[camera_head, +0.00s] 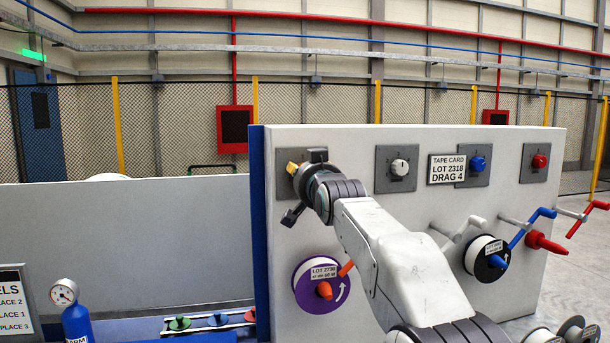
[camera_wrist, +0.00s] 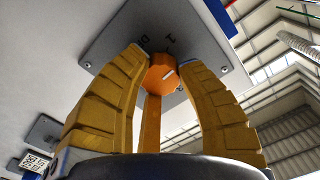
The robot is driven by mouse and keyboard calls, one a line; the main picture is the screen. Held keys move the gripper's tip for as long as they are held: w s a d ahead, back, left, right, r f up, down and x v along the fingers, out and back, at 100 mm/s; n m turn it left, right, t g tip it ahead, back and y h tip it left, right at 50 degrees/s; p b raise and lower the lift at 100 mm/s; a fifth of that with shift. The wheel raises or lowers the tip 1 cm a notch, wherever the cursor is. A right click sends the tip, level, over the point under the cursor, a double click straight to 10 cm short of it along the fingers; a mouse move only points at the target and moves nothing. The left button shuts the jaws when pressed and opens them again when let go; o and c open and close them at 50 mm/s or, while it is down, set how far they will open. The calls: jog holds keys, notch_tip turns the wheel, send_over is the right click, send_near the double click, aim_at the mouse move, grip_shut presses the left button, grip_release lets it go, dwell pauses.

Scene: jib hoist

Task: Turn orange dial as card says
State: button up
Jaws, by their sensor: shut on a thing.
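The orange dial (camera_wrist: 162,74) sits on a grey square plate (camera_wrist: 125,45) and shows close up in the wrist view, with a pale pointer line on its face. My gripper (camera_wrist: 163,68) has its yellow fingers closed on either side of the dial. The tape card (camera_head: 447,169) reads "TAPE CARD LOT 2318 DRAG 4" and partly overlaps the plate of the blue dial.
A white dial (camera_head: 399,167), a blue dial (camera_head: 478,163) and a red dial (camera_head: 539,161) are to the right. Below are a purple reel (camera_head: 312,299), a black reel (camera_head: 470,257) and several cranks. A blue edge (camera_head: 258,220) bounds the panel's left side.

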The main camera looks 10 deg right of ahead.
jog(key=m, duration=2.8)
jog(key=shift+r+m+b, duration=0.15)
jog(key=shift+m+b, duration=0.15)
dwell(0.3)
jog(key=o, duration=1.2)
jog(key=shift+s, duration=6)
